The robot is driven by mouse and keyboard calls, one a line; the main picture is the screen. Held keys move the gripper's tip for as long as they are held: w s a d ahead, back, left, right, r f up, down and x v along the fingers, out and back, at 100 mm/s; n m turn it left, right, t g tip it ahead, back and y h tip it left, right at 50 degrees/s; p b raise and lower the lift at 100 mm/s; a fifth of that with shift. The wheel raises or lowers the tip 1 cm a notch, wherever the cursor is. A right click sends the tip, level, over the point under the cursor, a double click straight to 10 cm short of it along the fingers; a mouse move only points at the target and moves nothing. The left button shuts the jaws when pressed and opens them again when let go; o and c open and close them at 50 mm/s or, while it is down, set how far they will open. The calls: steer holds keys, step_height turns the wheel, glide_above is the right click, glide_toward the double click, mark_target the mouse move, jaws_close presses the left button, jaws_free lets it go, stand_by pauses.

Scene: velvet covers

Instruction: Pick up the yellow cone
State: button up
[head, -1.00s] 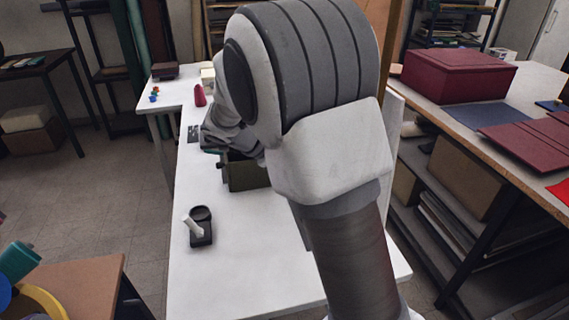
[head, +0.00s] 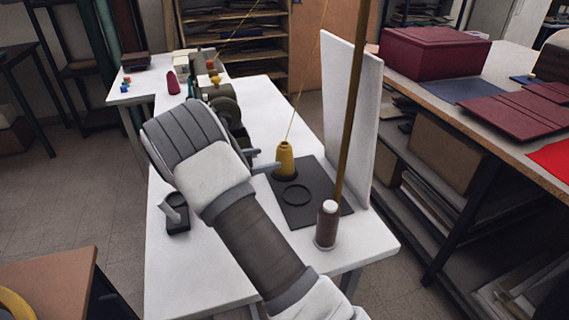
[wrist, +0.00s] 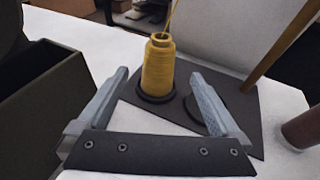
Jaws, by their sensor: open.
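The yellow cone (head: 285,160) of thread stands upright on a dark mat (head: 321,209) on the white table. A thread runs up from its top. In the wrist view the cone (wrist: 158,68) stands beyond my gripper (wrist: 160,80), roughly centred between the two fingers, with its dark round base on the mat. The fingers are wide open and empty, and the cone looks clear of both. In the head view my arm hides most of the gripper; one grey finger shows just left of the cone.
A brown spool (head: 327,226) stands at the mat's front right corner, beside a tall brown post (head: 351,100). A white upright panel (head: 352,115) stands behind. An empty dark ring (head: 295,187) lies on the mat. A dark green box (wrist: 45,105) stands left of my gripper.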

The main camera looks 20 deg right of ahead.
mark_target(278, 156)
steer(key=b+x, duration=0.1)
steer(key=x, duration=0.6)
steer(key=shift+d+f, duration=0.1)
steer(key=shift+f, duration=0.05)
steer(key=x, duration=0.2)
steer(key=b+x, duration=0.1)
steer(key=x, duration=0.1)
steer(key=shift+w+f, duration=0.1)
steer(key=shift+f, duration=0.2)
steer(key=shift+w+d, duration=0.2)
steer(key=shift+d, duration=0.15)
steer(key=shift+c, duration=0.3)
steer(key=c, duration=1.4)
